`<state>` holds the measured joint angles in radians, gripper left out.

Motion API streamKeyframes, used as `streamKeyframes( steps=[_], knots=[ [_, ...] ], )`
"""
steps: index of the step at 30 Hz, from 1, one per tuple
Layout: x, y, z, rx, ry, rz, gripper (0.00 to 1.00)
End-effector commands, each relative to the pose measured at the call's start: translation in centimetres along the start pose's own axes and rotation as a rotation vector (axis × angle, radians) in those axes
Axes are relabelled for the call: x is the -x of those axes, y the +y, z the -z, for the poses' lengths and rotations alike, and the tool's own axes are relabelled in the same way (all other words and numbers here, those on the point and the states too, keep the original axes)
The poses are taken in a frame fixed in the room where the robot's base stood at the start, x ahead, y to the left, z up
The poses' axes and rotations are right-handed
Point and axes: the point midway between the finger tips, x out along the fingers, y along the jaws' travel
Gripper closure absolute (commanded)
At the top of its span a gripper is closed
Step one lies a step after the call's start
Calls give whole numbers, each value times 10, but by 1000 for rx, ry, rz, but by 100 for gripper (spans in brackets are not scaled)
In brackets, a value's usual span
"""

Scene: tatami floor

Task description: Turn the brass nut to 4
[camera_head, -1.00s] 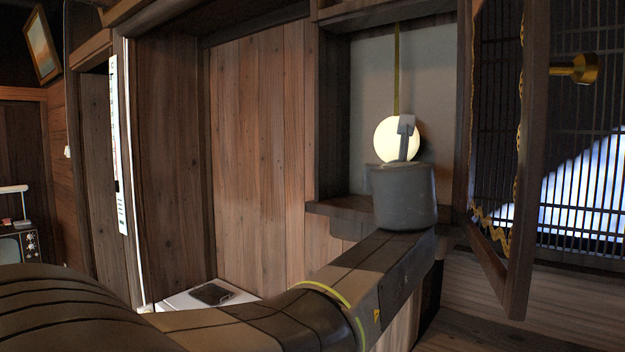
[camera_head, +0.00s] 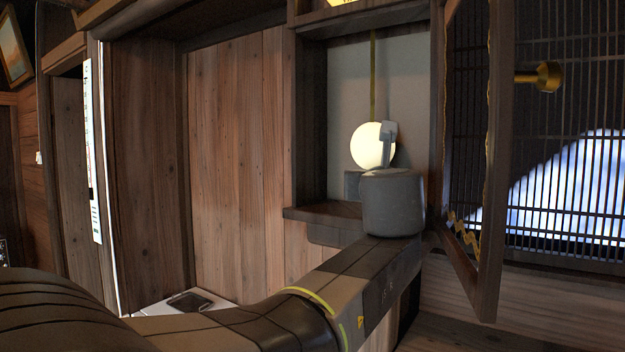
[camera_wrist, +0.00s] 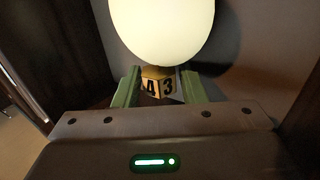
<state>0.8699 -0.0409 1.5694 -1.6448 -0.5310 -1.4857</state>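The brass nut (camera_wrist: 158,72) shows in the wrist view just below a glowing round lamp (camera_wrist: 162,25). Its number faces 4 and 3 point toward the wrist camera, with 4 on the left and 3 on the right. My gripper (camera_wrist: 160,88) has its two green fingers apart, one on each side of the nut. I see no clear grip; contact is hard to tell. In the head view my gripper (camera_head: 388,140) is in front of the lamp (camera_head: 372,146), and the nut is hidden there.
The lamp hangs on a cord in an alcove with a wooden ledge (camera_head: 322,214). Wooden wall panels (camera_head: 235,150) are on the left.

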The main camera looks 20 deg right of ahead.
Motion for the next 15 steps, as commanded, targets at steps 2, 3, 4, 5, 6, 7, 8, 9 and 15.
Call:
streamKeyframes(
  steps=[2,3,4,5,6,7,8,9,15],
  knots=[
    [0,0,0,0,-1,0,63],
    [2,0,-1,0,-1,0,63],
    [3,0,-1,0,-1,1,63],
    [6,0,-1,1,-2,1,63],
    [10,-1,-1,1,-2,2,63],
    [13,-1,-1,0,-2,3,63],
    [18,-1,-1,0,-2,3,63],
    [24,0,-1,1,-2,3,63],
    [56,-1,-1,2,-1,5,63]
  ],
)
